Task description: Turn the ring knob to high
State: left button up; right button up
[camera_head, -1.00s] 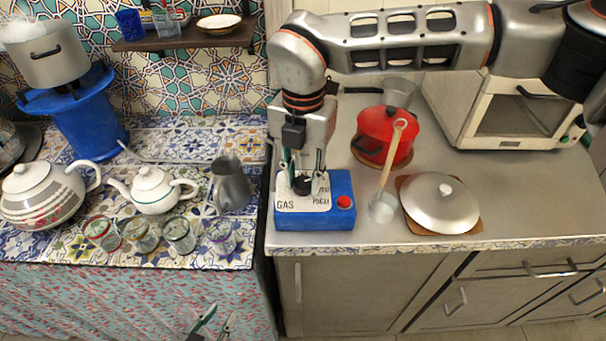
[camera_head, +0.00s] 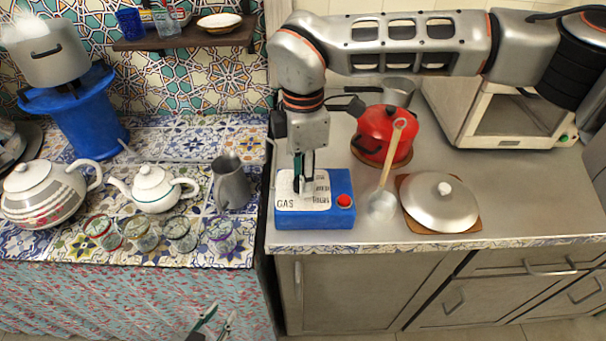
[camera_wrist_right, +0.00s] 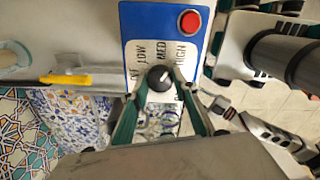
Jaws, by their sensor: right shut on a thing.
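A blue control box (camera_head: 340,215) with a white label plate and a red button (camera_head: 344,200) sits at the left of the metal counter. The right wrist view shows its black ring knob (camera_wrist_right: 158,76) with a white pointer mark, beside the words LOW, MED and HIGH. The pointer seems to lie towards MED and HIGH, but its exact setting is hard to tell. My right gripper (camera_head: 303,188) points down onto the box, its green fingers (camera_wrist_right: 160,90) shut on the knob, which they hide in the head view. My left gripper (camera_head: 220,312) is open and empty at the bottom edge.
A metal jug (camera_head: 231,185), teapots and several glasses stand on the tiled counter to the left.

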jog(key=shift+m, duration=1.6)
jog(key=o, duration=1.1)
notch_tip(320, 180, up, 12)
jog(key=shift+f, duration=0.1)
